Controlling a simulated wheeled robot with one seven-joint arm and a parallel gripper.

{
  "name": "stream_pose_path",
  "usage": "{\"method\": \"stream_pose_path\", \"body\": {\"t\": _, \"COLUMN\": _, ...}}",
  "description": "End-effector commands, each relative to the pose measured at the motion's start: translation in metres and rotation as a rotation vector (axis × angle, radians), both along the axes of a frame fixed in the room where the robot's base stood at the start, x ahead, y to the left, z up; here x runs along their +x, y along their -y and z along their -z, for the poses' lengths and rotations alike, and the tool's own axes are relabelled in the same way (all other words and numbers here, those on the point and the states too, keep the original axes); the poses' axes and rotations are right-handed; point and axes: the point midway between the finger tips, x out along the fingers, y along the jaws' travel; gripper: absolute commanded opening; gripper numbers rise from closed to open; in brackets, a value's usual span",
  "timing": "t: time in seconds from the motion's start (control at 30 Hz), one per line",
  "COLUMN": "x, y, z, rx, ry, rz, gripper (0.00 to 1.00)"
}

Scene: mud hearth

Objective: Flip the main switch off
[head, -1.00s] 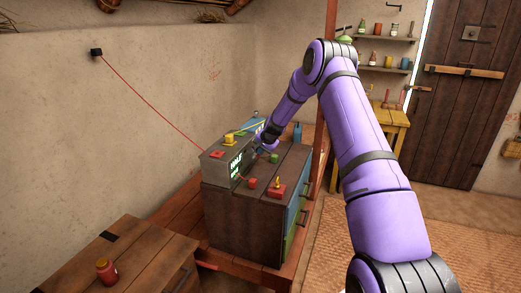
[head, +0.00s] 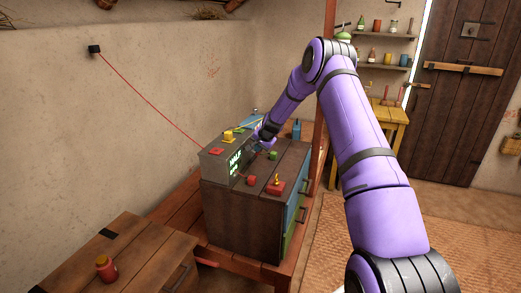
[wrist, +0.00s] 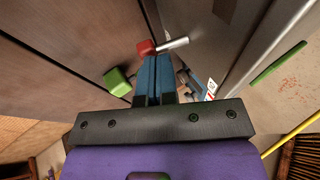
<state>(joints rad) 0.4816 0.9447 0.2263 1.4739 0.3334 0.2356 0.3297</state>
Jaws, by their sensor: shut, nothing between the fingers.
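A grey metal control box (head: 214,166) with a lit green display (head: 235,162) stands on a wooden cabinet (head: 232,208). A red knob (head: 251,181) also shows in front of the box in the head view. My gripper (wrist: 155,58) is shut and empty, its blue fingertips close to the red knob; I cannot tell if they touch. In the head view my gripper is beside the box front, its fingertips unclear.
A green block (wrist: 117,81) is left of my fingers in the wrist view. A wooden chest (head: 125,250) with a red jar (head: 106,268) stands at front left. A post (head: 325,110) rises behind.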

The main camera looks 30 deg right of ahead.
Motion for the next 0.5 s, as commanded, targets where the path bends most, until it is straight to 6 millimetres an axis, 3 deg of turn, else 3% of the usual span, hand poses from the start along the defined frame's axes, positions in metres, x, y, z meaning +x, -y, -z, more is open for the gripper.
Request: {"method": "stream_pose_path", "body": {"t": 0.5, "x": 0.0014, "y": -0.0006, "z": -0.0088, "rx": -0.002, "ry": 0.002, "rz": 0.000, "gripper": 0.00}}
